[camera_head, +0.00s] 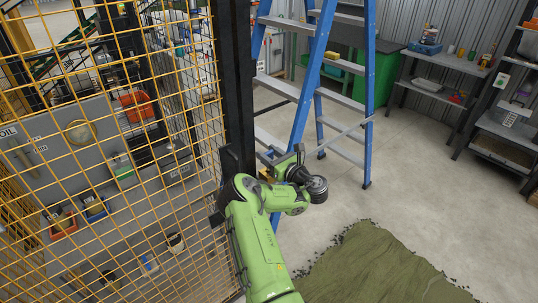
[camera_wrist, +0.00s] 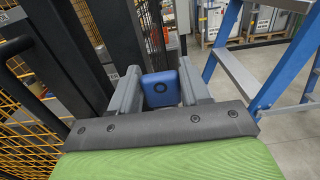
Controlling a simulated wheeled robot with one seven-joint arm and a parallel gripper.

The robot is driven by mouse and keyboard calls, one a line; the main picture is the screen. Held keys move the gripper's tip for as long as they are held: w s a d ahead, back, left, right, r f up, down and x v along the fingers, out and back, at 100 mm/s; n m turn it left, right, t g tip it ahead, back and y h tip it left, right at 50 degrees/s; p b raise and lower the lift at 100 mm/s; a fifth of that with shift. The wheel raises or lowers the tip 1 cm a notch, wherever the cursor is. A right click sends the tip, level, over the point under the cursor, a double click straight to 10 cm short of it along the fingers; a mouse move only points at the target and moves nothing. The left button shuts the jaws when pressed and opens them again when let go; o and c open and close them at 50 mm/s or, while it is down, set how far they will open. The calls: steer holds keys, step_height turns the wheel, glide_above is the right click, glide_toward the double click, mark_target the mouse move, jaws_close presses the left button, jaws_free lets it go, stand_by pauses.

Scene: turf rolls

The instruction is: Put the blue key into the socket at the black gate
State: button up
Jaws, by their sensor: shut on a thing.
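My gripper (camera_wrist: 160,78) is shut on the blue key (camera_wrist: 160,91), a blue block with a dark round mark, held between two grey fingers. In the head view my gripper (camera_head: 270,163) is small and sits just right of the black gate post (camera_head: 234,75), in front of the blue ladder. In the wrist view the black gate post (camera_wrist: 70,55) stands to the left of the fingers. The key shows no clear contact with it. I cannot make out the socket for certain in either view.
A blue stepladder (camera_head: 318,75) stands close behind and right of my gripper. A green turf piece (camera_head: 375,268) lies front right. Open concrete floor (camera_head: 420,180) lies right.

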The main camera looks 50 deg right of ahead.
mark_target(269, 152)
steer(key=shift+f+b, duration=1.75)
steer(key=shift+f, duration=0.1)
steer(key=o, duration=1.1)
steer(key=shift+o, duration=0.2)
steer(key=shift+r, duration=0.15)
step_height(269, 152, up, 10)
steer(key=shift+f+p, duration=0.25)
steer(key=shift+p, duration=0.4)
steer(key=shift+r, duration=0.15)
